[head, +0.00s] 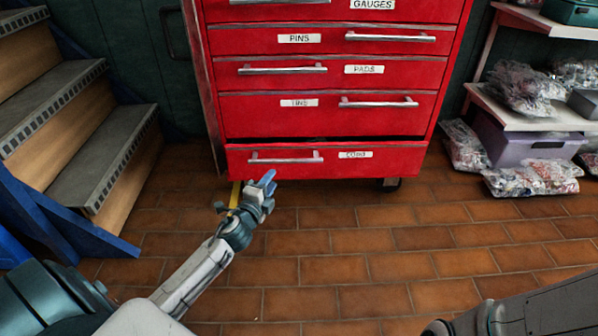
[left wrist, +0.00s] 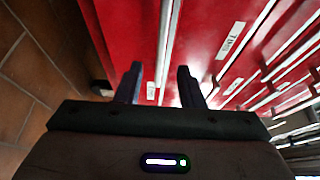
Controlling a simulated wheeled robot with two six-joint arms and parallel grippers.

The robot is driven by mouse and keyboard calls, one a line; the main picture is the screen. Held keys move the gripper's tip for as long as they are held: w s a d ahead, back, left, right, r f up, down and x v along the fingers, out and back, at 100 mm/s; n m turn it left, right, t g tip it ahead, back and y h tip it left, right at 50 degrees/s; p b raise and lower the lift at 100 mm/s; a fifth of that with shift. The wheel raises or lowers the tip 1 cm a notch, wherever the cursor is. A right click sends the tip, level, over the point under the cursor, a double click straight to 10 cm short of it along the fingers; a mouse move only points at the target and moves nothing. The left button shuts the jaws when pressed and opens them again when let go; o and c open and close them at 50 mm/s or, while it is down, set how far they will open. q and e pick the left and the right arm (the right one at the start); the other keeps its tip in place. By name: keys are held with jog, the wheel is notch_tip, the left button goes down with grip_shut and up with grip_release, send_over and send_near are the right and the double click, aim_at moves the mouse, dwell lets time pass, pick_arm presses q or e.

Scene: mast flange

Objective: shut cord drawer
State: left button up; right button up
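The cord drawer (head: 390,163) is the lowest drawer of the red cabinet. It stands a little forward of the drawers above, with a dark gap over its top edge. Its silver handle (head: 286,157) is at the left of its front, and its label (head: 355,155) is right of that. My left gripper (head: 268,179) is just below and in front of the handle. In the left wrist view its two fingers (left wrist: 158,84) are apart with nothing held between them. A silver handle bar runs ahead of them there. My right gripper is not seen.
The cabinet's upper drawers (head: 330,112) look closed. Wooden steps with a blue frame (head: 85,225) stand at left. A shelf with bagged parts and a purple bin (head: 520,147) stands at right. A yellow strip (head: 235,195) shows beside my left wrist. The tiled floor in front is clear.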

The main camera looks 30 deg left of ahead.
aim_at(285, 162)
pick_arm(q)
jog(key=w, duration=0.3)
jog(key=w+a+b, duration=0.1)
jog(key=w, duration=0.6)
jog(key=shift+w+a+b, duration=0.15)
jog(key=shift+w+b, duration=0.15)
jog(key=shift+b, duration=0.05)
grip_shut()
